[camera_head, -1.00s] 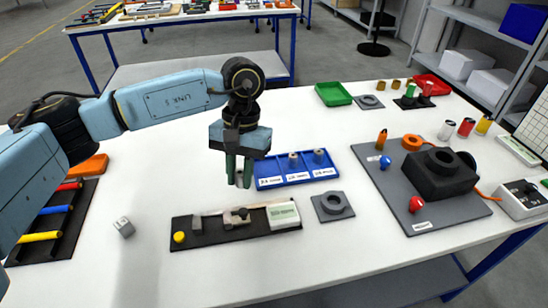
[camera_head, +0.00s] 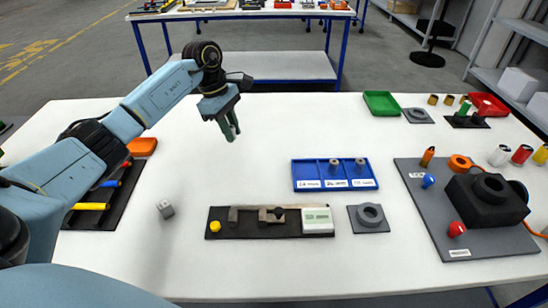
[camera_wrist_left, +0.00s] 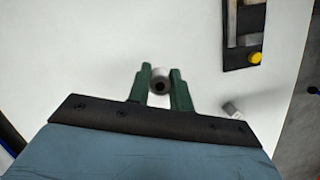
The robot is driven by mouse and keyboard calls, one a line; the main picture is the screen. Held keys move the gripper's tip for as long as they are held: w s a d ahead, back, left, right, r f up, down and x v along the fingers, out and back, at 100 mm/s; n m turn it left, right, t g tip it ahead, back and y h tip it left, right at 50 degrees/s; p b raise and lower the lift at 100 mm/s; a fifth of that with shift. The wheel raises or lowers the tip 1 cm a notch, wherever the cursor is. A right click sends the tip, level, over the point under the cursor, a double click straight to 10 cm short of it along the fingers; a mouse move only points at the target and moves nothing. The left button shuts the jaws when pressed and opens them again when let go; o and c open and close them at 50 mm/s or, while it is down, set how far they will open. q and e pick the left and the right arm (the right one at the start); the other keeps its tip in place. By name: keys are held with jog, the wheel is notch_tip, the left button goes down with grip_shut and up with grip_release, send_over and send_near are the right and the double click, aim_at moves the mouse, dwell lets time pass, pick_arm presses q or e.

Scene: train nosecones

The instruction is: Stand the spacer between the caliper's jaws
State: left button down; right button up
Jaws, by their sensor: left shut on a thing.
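My left gripper (camera_head: 233,135) is above the bare table, back and left of the blue tray. It is shut on a small grey spacer with a dark hole (camera_wrist_left: 160,80), seen between the green fingertips in the left wrist view. The caliper (camera_head: 290,222) lies on a dark board at the front middle, with a grey jaw block (camera_head: 233,215) left of another jaw part (camera_head: 270,215) and a gap between them. The gap looks empty. The caliper's end also shows in the left wrist view (camera_wrist_left: 232,22). My right gripper is not in view.
The blue tray (camera_head: 310,172) has an empty left compartment and spacers in its other two. A yellow knob (camera_head: 215,226) sits on the board's left end. A grey block (camera_head: 165,209) lies left of it. A ring plate (camera_head: 369,217) is at right.

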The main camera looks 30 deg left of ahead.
aim_at(238, 167)
pick_arm(q)
jog(key=f, duration=1)
jog(key=shift+a, duration=0.25)
jog(key=shift+f, duration=0.15)
jog(key=shift+f+b, duration=0.15)
jog(key=shift+b, duration=0.25)
jog(key=c, duration=1.3)
grip_release()
jog(key=shift+o, duration=0.2)
jog(key=shift+r, duration=0.2)
